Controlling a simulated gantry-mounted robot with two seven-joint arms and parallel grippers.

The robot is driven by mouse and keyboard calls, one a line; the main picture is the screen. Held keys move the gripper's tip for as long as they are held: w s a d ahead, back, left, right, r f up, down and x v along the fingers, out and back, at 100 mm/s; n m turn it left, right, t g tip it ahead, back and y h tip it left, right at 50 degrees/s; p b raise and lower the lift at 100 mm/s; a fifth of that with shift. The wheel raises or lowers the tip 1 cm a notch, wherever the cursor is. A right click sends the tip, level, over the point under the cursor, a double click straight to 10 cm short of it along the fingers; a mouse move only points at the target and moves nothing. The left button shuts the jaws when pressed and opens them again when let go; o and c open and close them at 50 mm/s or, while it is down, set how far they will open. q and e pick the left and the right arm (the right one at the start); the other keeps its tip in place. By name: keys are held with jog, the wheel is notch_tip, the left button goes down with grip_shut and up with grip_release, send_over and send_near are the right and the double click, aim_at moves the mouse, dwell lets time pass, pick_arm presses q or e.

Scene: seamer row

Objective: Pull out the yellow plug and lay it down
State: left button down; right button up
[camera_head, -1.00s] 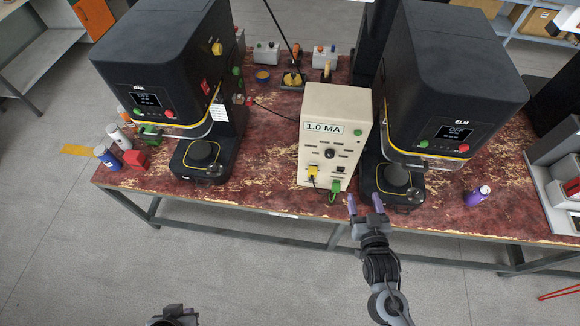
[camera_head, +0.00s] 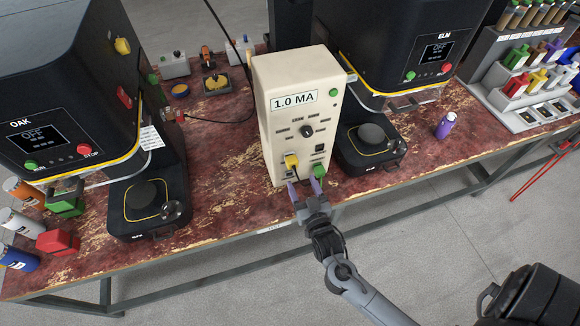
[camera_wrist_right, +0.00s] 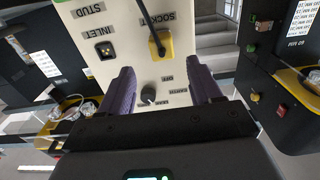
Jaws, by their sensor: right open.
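The yellow plug (camera_head: 291,161) sits in the lower front of the cream box (camera_head: 287,82) marked 1.0 MA. It also shows in the right wrist view (camera_wrist_right: 168,43), under the word SOCKET, with a dark cable running from it. My right gripper (camera_head: 304,187) is open and empty in front of the box's lower face, just below the yellow plug. In the right wrist view its purple fingers (camera_wrist_right: 161,72) are spread apart, with the yellow plug beyond the tips and between their lines. My left gripper is not in view.
A green plug (camera_head: 319,171) sits in the box close to my right finger. The OAK machine (camera_head: 60,90) stands left and the ELM machine (camera_head: 400,45) right. Worn red tabletop (camera_head: 225,190) lies bare left of the box.

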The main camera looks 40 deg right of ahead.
aim_at(294, 166)
jog(key=shift+w+a, duration=0.1)
dwell(0.3)
jog(key=b+x, duration=0.2)
jog(key=x, duration=0.4)
jog(key=shift+w+b, duration=0.2)
jog(key=shift+b, duration=0.2)
jog(key=shift+x, duration=1.3)
